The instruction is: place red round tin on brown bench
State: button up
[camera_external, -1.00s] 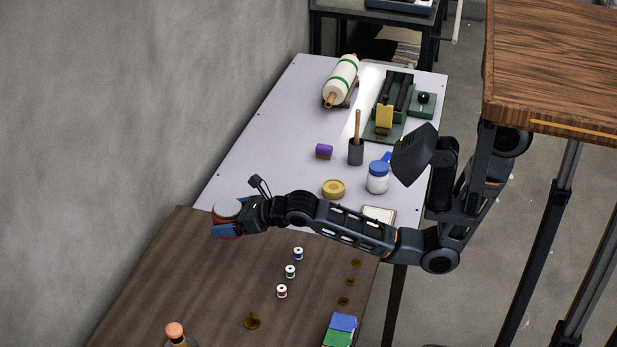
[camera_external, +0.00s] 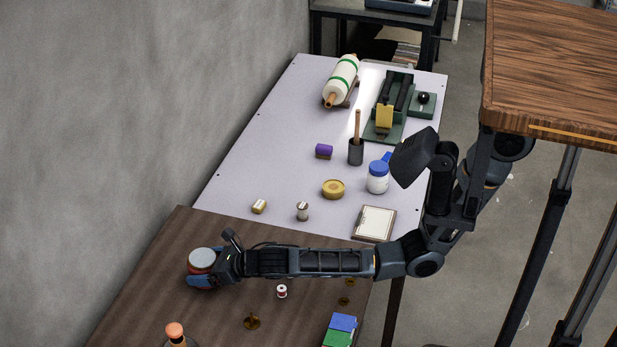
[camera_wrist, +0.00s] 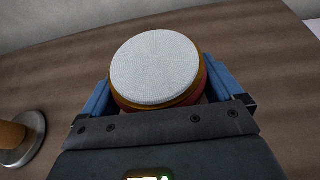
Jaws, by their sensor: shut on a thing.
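The red round tin (camera_external: 202,261) has a pale grey textured top and a red side. My gripper (camera_external: 205,280) is shut on it, with blue fingers on either side. The tin also shows in the wrist view (camera_wrist: 158,68), upright between the fingers (camera_wrist: 160,88). The brown bench (camera_external: 150,290) is the dark wood surface under and around the tin. The tin is over its far left part. I cannot tell whether the tin's bottom touches the bench.
A red-labelled spool (camera_external: 282,291), small brass pieces (camera_external: 252,321), blue and green boxes (camera_external: 341,331) and an orange-topped object (camera_external: 175,333) stand on the brown bench. A pale table (camera_external: 240,170) with several items adjoins behind. A grey wall (camera_external: 120,100) rises at the left.

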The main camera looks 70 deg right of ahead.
jog(key=shift+f, duration=0.35)
jog(key=shift+f, duration=0.15)
jog(key=o, duration=1.1)
jog(key=shift+f, duration=0.1)
jog(key=shift+o, duration=0.2)
jog(key=shift+r, duration=0.2)
jog(key=p+v, duration=0.1)
jog(key=v, duration=1.1)
